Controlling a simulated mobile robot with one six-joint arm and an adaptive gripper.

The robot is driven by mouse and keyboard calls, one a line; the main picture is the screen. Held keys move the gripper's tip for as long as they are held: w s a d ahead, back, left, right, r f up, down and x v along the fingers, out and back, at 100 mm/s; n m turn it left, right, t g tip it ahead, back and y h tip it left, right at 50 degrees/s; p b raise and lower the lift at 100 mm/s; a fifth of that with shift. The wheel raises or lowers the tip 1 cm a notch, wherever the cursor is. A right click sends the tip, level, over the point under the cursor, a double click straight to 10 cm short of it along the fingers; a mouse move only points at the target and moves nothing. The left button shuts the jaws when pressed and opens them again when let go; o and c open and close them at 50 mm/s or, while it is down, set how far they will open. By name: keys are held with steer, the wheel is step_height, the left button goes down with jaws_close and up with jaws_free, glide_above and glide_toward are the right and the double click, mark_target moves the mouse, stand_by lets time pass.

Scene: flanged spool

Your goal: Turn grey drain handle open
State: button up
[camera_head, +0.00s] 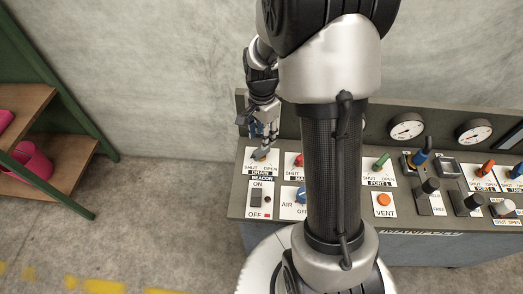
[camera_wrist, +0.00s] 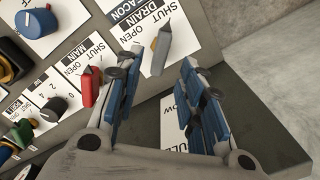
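The grey drain handle (camera_wrist: 162,52) stands on the white SHUT/OPEN DRAIN plate (camera_wrist: 140,20) in the wrist view, with a bit of yellow at its base. In the wrist view my gripper (camera_wrist: 160,64) is open, with one blue-padded finger on each side of the handle and a gap to both. I cannot tell how deep the fingertips reach.
A red MAIN handle (camera_wrist: 87,87) stands close left of my finger in the wrist view. A BEACON switch (camera_head: 257,195) and blue AIR knob (camera_head: 301,195) lie nearby on the panel. A shelf with pink containers (camera_head: 28,162) stands far left.

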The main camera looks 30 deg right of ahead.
mark_target(262, 152)
step_height(262, 152, down, 8)
steer(key=shift+r+b, duration=0.15)
steer(key=shift+b, duration=0.85)
steer(key=shift+c, duration=0.2)
jaws_close()
